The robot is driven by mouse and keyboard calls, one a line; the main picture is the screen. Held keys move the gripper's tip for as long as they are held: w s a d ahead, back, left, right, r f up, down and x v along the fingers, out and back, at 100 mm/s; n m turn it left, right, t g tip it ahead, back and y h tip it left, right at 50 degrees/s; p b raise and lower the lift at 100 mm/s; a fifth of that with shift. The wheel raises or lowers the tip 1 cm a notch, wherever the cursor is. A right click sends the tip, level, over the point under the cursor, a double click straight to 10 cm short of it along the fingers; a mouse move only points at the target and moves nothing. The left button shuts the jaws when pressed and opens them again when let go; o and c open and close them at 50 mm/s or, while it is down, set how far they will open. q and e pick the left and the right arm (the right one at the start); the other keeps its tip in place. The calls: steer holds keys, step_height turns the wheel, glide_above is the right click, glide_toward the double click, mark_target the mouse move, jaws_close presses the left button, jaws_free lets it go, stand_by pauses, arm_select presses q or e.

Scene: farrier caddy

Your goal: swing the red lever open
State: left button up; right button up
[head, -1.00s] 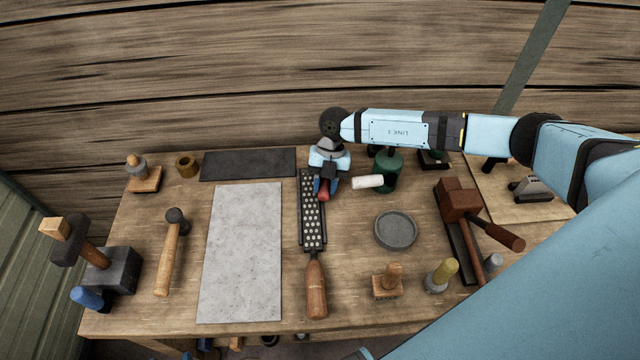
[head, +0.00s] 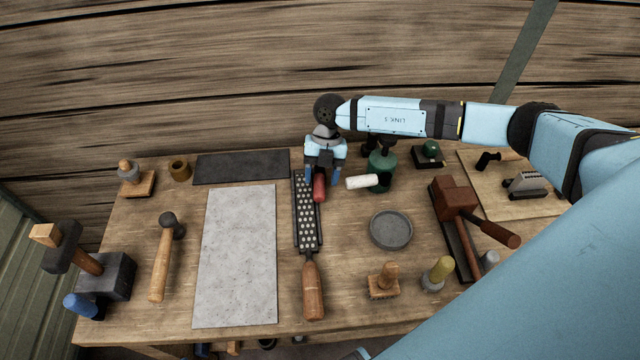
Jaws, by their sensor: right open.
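The red lever (head: 319,187) shows as a short red grip at the back middle of the bench, beside the upper end of the rasp. My right gripper (head: 323,179) is over it, with its blue fingers spread apart, one on each side of the red grip. The gripper is open; I cannot tell whether a finger touches the lever. The gripper's body hides the lever's far end and whatever it is mounted on. My left gripper is not in view.
A green canister (head: 382,170) with a white handle (head: 362,182) stands close to the right of my gripper. The studded rasp (head: 307,225) lies just left and in front. A round grey dish (head: 391,230) is nearer the front. The plank wall rises behind.

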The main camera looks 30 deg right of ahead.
steer(key=b+v, duration=0.1)
steer(key=v, duration=1)
steer(key=shift+f, duration=0.1)
steer(key=shift+c, duration=0.5)
